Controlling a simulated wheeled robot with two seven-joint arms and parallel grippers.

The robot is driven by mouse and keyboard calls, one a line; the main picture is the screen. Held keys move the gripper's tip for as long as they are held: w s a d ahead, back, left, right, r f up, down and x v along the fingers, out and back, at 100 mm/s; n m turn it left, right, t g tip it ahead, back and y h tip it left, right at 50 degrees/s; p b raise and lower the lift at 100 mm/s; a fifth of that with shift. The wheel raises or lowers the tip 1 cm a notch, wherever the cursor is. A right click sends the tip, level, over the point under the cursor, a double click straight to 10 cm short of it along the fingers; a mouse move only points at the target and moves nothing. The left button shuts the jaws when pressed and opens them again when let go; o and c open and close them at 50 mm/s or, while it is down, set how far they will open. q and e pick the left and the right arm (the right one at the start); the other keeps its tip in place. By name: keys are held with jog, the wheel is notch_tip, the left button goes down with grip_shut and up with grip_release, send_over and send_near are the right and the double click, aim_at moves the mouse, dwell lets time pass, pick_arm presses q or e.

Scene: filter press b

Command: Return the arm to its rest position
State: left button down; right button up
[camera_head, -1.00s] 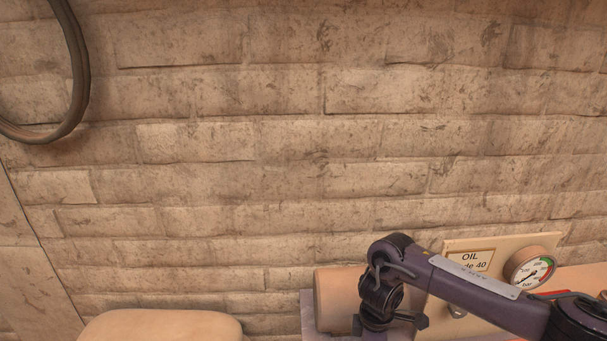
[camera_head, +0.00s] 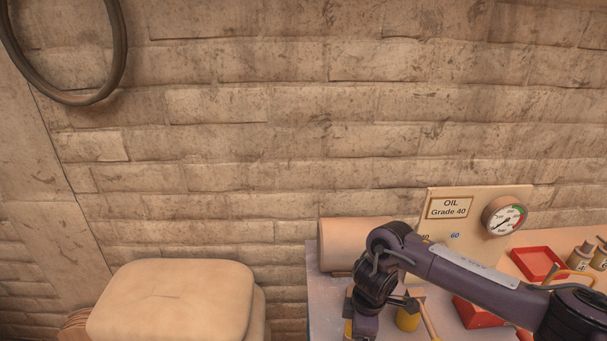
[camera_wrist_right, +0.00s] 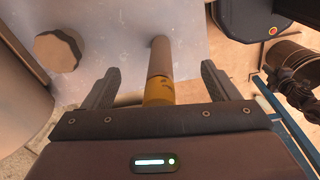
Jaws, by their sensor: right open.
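My right arm (camera_head: 465,272) comes in from the lower right in the head view, bent over the bench, with its wrist (camera_head: 372,270) hanging down near the bench's left end. The right gripper's fingertips cannot be made out there. In the right wrist view my right gripper (camera_wrist_right: 160,68) is open, its two dark fingers apart. My left gripper is not in view.
A padded stool (camera_head: 170,300) stands left. A hose ring (camera_head: 118,50) hangs on the wall.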

jog(key=s+a+f+n+t+y, duration=0.1)
jog(key=s+a+y, duration=0.1)
jog(key=a, duration=0.5)
jog(key=s+a+t+y, duration=0.1)
jog(key=s+a+y, duration=0.15)
jog(key=a, duration=0.55)
jog(key=s+a+r+m+t+y, duration=0.2)
jog(key=a+r+t, duration=0.1)
jog(key=a+r, duration=0.25)
jog(key=s+d+m+g+h, duration=0.1)
jog(key=s+d+m+h, duration=0.2)
jog(key=s+d+m, duration=0.75)
jog(key=s+d+m+g+h, duration=0.1)
jog(key=s+d+m+h, duration=0.2)
jog(key=d, duration=1.4)
notch_tip(320, 180, down, 35)
jog(key=s+g+b, duration=0.1)
jog(key=b, duration=0.4)
jog(key=s+d+f+b, duration=0.2)
jog(key=s+f, duration=0.8)
jog(key=s+d+f+g+h+b, duration=0.1)
jog(key=s+f, duration=0.9)
jog(key=f, duration=0.1)
jog(key=shift+d+f+n+b, duration=0.3)
jog(key=shift+d+n+b, duration=0.05)
